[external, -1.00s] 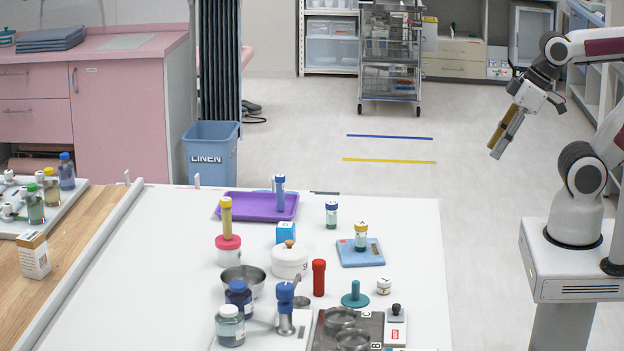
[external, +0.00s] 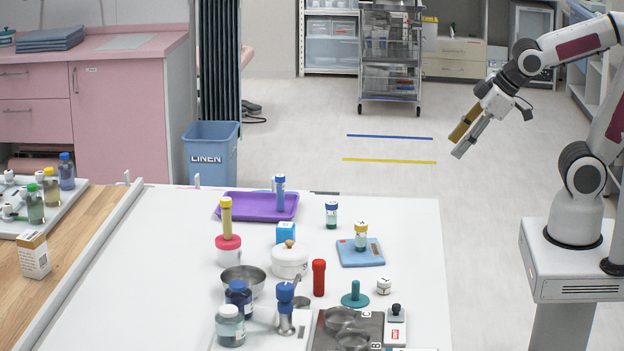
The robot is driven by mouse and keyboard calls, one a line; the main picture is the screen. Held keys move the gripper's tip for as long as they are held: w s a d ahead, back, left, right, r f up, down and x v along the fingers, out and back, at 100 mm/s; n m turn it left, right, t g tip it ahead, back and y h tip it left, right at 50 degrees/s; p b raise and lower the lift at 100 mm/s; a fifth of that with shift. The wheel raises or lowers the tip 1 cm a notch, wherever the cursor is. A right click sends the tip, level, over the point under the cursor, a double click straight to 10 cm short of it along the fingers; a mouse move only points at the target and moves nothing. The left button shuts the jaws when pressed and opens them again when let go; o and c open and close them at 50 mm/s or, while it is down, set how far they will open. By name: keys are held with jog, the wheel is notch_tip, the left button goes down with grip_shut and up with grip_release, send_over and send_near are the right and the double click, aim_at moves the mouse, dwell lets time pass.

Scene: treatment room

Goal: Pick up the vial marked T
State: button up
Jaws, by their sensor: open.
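A small vial with a blue cap (external: 331,216) stands upright on the white table, right of the purple tray. A second vial with a yellow cap (external: 361,238) stands upright on a blue scale. Marks show on both caps, but they are too small for me to read surely, so I cannot tell which is T. My gripper (external: 456,147) is open and empty in the air, beyond the table's right edge, up and to the right of both vials. Its fingers point down and left.
A purple tray (external: 232,208) holds a taller blue-capped tube (external: 280,193). The blue scale (external: 348,257) is beside a white lidded pot (external: 290,262), a red cylinder (external: 318,278) and a teal stand (external: 355,298). Bare table lies right of the scale.

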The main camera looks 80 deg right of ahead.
jog(key=w+a+f+n+t+y, duration=0.1)
jog(key=w+f+n, duration=0.2)
jog(key=w+f, duration=0.35)
jog(key=w+a+f+n+t+y, duration=0.1)
jog(key=w+f+n, duration=0.2)
jog(key=w, duration=0.7)
jog(key=n+g+y, duration=0.2)
jog(key=n+y, duration=0.2)
jog(key=y, duration=0.6)
send_near(381, 281)
jog(key=shift+w+a+f, duration=0.2)
jog(key=shift+w+f, duration=0.2)
jog(key=shift+w, duration=0.15)
jog(key=shift+s+a, duration=0.3)
jog(key=shift+a, duration=0.05)
jog(key=shift+x, duration=1.3)
